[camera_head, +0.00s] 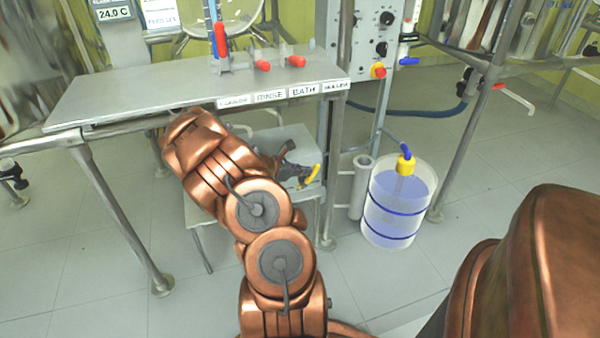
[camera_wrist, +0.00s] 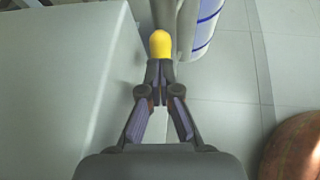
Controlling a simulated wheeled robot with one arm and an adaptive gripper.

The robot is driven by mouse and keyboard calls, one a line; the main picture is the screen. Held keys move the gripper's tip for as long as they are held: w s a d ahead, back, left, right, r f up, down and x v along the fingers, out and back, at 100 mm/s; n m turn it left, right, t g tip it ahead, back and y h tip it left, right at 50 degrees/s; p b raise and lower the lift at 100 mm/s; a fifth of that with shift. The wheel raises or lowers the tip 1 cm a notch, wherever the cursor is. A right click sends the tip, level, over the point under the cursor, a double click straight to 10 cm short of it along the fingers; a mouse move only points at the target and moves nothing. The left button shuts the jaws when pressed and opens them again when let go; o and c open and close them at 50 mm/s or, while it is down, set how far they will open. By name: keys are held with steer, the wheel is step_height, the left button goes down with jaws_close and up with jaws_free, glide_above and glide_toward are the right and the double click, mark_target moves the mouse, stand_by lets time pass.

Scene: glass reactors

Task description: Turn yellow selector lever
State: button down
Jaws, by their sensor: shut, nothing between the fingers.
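The yellow lever (camera_head: 314,173) is a small rounded yellow piece beside the low grey cabinet under the bench. In the wrist view its yellow tip (camera_wrist: 160,43) shows straight ahead of my fingertips. My gripper (camera_wrist: 160,72) is shut with nothing between its fingers, and the tips are right at the near end of the yellow piece. I cannot tell whether they touch it. In the head view my dark gripper (camera_head: 298,171) is just left of the lever, partly hidden by my copper arm. The lever's mount is hidden.
The cabinet's pale top (camera_wrist: 65,80) lies left of my gripper. A steel bench (camera_head: 200,88) with labels stands above my arm. A clear container (camera_head: 398,205) with blue bands and a grey post (camera_head: 360,188) stand at right. Floor in front is clear.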

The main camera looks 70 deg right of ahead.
stand_by(0.3)
steer(key=shift+s+d+r+p, duration=0.2)
steer(key=shift+s+d+p, duration=0.25)
steer(key=shift+p, duration=0.25)
steer(key=shift+s+d+f, duration=0.25)
steer(key=shift+s+d, duration=0.05)
steer(key=shift+s, duration=0.15)
steer(key=v, duration=1.2)
